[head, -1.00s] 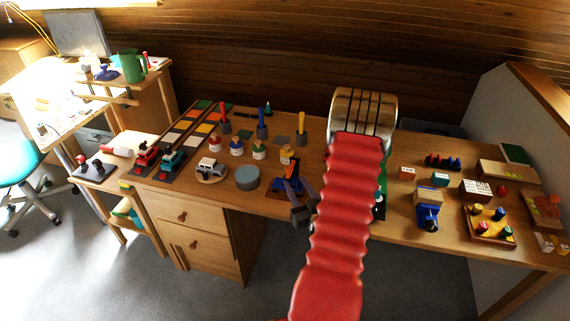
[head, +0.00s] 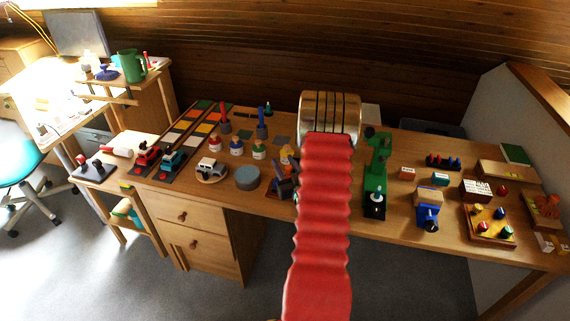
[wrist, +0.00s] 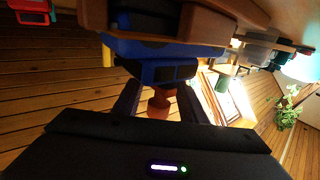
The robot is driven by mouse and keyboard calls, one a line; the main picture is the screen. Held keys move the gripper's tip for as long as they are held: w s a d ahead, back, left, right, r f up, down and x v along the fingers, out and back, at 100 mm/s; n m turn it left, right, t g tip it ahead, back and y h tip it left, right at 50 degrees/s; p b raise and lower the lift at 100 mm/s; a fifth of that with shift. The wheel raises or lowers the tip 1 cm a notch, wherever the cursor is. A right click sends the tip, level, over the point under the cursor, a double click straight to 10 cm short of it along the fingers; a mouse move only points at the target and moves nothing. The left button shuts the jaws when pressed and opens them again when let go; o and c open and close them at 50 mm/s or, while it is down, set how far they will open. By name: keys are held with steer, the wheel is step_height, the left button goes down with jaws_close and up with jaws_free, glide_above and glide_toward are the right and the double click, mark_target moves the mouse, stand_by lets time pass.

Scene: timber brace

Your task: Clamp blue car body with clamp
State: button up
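A blue block (wrist: 168,70) with a brown knob (wrist: 160,103) shows in the wrist view, just beyond and between my gripper's two dark fingers (wrist: 158,102). There is a gap on each side of the knob. A longer blue piece (wrist: 165,50) lies against this block under a brown part. I cannot tell for certain which of these is the clamp and which is the car body. In the head view my red arm hides most of this spot; only a dark, bluish part (head: 283,187) shows to its left.
A green stand (head: 376,175) is right of my arm on the workbench. Farther right stand a blue vise-like holder (head: 428,212) with a wooden block and a peg tray (head: 490,224). A grey round tin (head: 247,177) and a small white car (head: 210,168) are to the left.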

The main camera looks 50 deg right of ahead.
jaws_close()
stand_by(0.4)
